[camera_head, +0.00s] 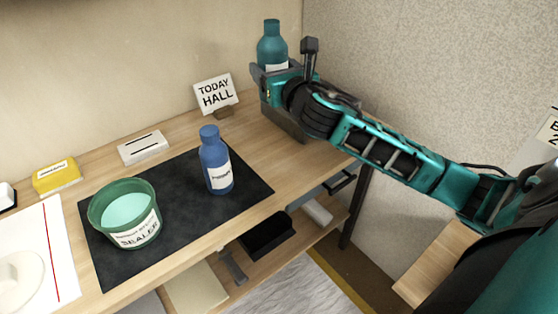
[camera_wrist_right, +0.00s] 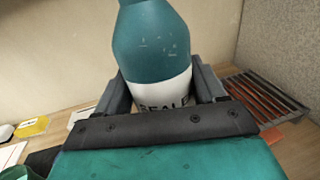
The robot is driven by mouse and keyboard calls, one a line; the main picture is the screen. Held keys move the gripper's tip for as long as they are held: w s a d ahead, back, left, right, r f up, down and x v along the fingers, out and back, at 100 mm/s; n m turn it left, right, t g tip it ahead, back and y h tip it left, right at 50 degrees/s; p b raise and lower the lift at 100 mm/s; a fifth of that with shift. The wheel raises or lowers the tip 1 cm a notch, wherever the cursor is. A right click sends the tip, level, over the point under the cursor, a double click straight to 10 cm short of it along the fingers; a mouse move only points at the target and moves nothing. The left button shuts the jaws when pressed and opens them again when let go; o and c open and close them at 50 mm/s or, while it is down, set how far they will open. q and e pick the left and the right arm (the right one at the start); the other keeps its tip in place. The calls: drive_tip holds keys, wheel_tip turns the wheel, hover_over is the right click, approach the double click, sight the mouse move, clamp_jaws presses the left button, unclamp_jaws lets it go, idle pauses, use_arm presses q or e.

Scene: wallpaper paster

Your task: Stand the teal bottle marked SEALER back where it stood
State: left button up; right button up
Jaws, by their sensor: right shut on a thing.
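The teal bottle (camera_head: 272,45) is upright at the far right corner of the bench, partly hidden behind my right gripper. In the right wrist view the teal bottle (camera_wrist_right: 150,45) has a white label reading "SEALE", the rest hidden by the gripper. My right gripper (camera_head: 272,80) is shut on it, with one finger on each side of the label in the right wrist view (camera_wrist_right: 160,92). The bottle's base is hidden, so I cannot tell whether it touches the bench. My left gripper is not in view.
A green tub marked SEALER (camera_head: 125,211) and a blue bottle (camera_head: 216,160) stand on a dark mat (camera_head: 180,239). A "TODAY HALL" sign (camera_head: 216,94) stands left of my right gripper. A slatted rack (camera_wrist_right: 262,97) lies right of the bottle. The right wall is close.

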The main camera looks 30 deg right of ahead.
drive_tip(key=shift+w+d+r, duration=0.3)
drive_tip(key=shift+d, duration=0.3)
drive_tip(key=shift+d+f+h+b, duration=0.15)
drive_tip(key=shift+f+h+b, duration=0.15)
drive_tip(key=shift+f, duration=0.05)
wheel_tip(320, 180, down, 18)
drive_tip(key=b, duration=0.7)
drive_tip(key=shift+f+b, duration=0.2)
drive_tip(key=shift+b, duration=0.2)
drive_tip(key=shift+f, duration=0.35)
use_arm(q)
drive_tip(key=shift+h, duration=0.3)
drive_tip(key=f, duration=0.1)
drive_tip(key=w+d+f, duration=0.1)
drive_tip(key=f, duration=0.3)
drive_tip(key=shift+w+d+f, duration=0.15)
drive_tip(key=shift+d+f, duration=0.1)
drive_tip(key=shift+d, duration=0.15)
use_arm(e)
drive_tip(key=shift+r, duration=0.1)
